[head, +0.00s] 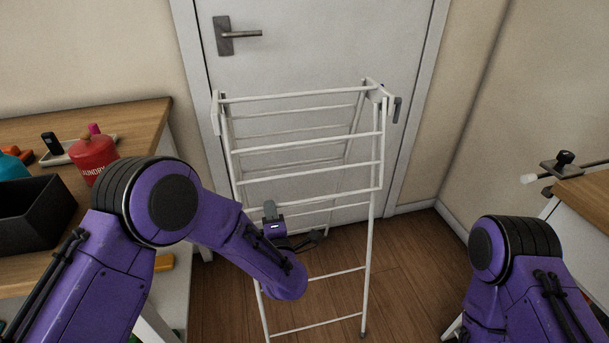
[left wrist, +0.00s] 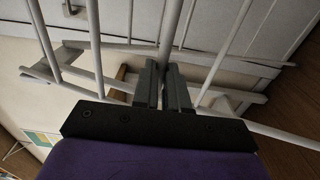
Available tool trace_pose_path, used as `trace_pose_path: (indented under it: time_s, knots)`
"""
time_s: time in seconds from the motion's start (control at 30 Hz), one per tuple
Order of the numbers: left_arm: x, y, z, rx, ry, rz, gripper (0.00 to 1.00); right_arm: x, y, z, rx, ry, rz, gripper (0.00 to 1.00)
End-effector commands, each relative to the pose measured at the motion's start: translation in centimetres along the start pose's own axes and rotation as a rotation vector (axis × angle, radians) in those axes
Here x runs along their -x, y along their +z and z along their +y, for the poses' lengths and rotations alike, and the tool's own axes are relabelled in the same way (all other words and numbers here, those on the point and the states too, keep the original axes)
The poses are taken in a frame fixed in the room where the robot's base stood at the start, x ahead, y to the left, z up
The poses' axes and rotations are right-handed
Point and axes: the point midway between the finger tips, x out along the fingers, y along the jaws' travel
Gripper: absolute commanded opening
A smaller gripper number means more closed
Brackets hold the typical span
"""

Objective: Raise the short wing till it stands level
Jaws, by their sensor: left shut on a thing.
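A white drying rack (head: 371,235) stands upright in front of the door. Its short wing (head: 310,143), a panel of several white rails, hangs down steeply on the near side from the rack's top. My left gripper (head: 296,232) is at the wing's lower part, partly covered by my own forearm. In the left wrist view, the gripper's dark fingers (left wrist: 164,88) are shut on a white rail that runs up between them. The exact contact is hard to see in the head view. My right arm shows at the lower right, but its gripper is out of view.
A grey door (head: 300,55) with a handle (head: 239,35) is close behind the rack. A wooden table (head: 135,112) on the left bears a red laundry tin (head: 93,155) and a black box (head: 35,212). Another wooden surface (head: 588,197) is on the right. Wooden floor is clear right of the rack.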

Motion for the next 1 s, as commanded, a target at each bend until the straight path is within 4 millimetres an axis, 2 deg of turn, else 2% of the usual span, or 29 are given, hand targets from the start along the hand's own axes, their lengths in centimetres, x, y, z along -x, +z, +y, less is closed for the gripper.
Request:
trace_pose_path:
  time_s: [0.53,1.0]
  knots:
    - [3.1,0.0,1.2,-0.001,0.0,-0.002,0.01,1.8,-0.7,0.2,0.0,0.0,0.0,0.43]
    - [3.6,0.0,1.5,0.0,0.0,-0.001,0.0,2.0,-0.8,0.2,0.0,0.0,0.0,0.43]
